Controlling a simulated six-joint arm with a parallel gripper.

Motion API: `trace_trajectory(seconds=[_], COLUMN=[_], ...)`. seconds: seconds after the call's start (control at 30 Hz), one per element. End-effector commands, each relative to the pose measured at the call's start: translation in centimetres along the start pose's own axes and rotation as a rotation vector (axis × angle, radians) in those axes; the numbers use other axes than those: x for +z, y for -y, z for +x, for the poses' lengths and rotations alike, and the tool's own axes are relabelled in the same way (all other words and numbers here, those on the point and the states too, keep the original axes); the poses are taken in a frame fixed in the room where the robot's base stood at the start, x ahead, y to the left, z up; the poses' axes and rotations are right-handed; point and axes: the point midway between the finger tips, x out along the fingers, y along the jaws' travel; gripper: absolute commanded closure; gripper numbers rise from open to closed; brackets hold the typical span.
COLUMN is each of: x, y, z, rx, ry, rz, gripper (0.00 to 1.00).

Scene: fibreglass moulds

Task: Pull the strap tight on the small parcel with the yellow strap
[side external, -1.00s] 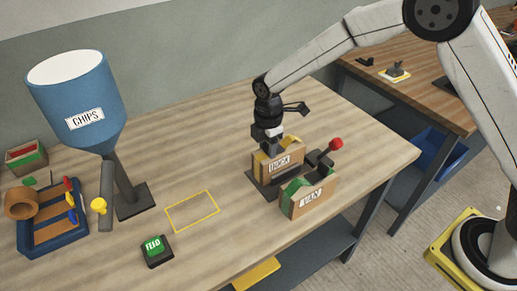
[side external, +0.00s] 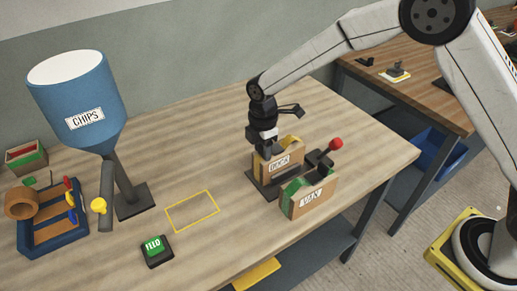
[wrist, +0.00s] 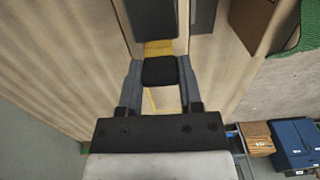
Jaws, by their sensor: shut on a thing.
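The small parcel (side external: 279,165) with the yellow strap (side external: 292,140) is a brown box with a white label, seated on a dark base plate (side external: 255,182) in the side view. The strap shows as a yellow band over its top. My gripper (side external: 264,148) is upright at the parcel's left top edge. In the wrist view my gripper (wrist: 160,75) is shut on a dark piece between its fingers, with the yellow strap (wrist: 158,47) just beyond it. The piece seems to be the strap's end, but its join is hidden.
A green-strapped parcel (side external: 308,198) labelled VAN stands close in front, by a red-knobbed lever (side external: 335,144). A yellow outline (side external: 193,211) on the table is empty. A green button box (side external: 156,251), blue CHIPS hopper (side external: 75,105) and blue rack (side external: 52,220) stand left.

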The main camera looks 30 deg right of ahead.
Motion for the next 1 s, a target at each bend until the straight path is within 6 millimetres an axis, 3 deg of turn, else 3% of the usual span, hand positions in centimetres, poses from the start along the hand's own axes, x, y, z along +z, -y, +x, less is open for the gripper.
trace_trajectory(seconds=[0.2,0.5,0.53,0.63,1.0], x=[-3.1,-3.4,-3.4,-3.3,-3.2], y=[-0.1,-0.1,-0.1,-0.1,0.0], z=[-0.1,-0.1,-0.1,-0.1,-0.2], rx=[0.005,0.005,0.005,0.004,0.001], ry=[-0.003,-0.005,-0.005,-0.004,-0.002], rz=[-0.003,-0.001,-0.001,-0.001,0.0], gripper=[1.0,1.0,0.48,0.18,0.18])
